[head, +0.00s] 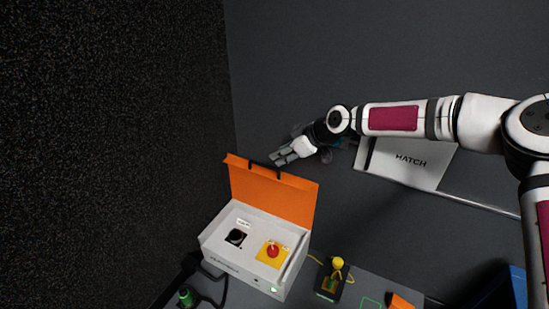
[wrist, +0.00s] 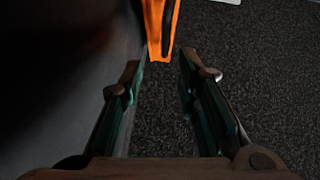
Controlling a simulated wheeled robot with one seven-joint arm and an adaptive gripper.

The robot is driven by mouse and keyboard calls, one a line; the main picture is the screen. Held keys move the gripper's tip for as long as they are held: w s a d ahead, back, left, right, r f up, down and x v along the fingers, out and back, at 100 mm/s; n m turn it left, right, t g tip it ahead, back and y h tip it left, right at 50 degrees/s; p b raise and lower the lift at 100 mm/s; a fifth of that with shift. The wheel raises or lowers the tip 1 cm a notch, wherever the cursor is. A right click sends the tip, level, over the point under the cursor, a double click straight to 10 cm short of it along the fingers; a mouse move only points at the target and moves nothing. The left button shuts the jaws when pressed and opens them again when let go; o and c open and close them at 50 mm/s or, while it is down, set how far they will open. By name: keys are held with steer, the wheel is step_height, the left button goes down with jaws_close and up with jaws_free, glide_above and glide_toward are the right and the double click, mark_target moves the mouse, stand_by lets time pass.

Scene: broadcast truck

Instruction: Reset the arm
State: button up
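My arm reaches in from the right of the head view, and my gripper (head: 281,158) is above and behind the raised orange lid of a white box. In the wrist view my gripper (wrist: 158,72) has its two fingers apart with nothing between them. The orange lid (head: 272,194) also shows in the wrist view (wrist: 160,35), beyond the fingertips. I cannot tell whether the fingers touch the lid, but the wrist view shows a gap.
The white box (head: 225,262) holds a black knob (head: 236,237) and a red button (head: 272,251) on a yellow plate. A white panel marked HATCH (head: 405,165) is below my forearm. A yellow-topped item (head: 337,264) and an orange block (head: 401,301) sit right of the box.

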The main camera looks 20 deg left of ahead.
steer(key=shift+s+d+r, duration=0.1)
steer(key=shift+d+r, duration=0.3)
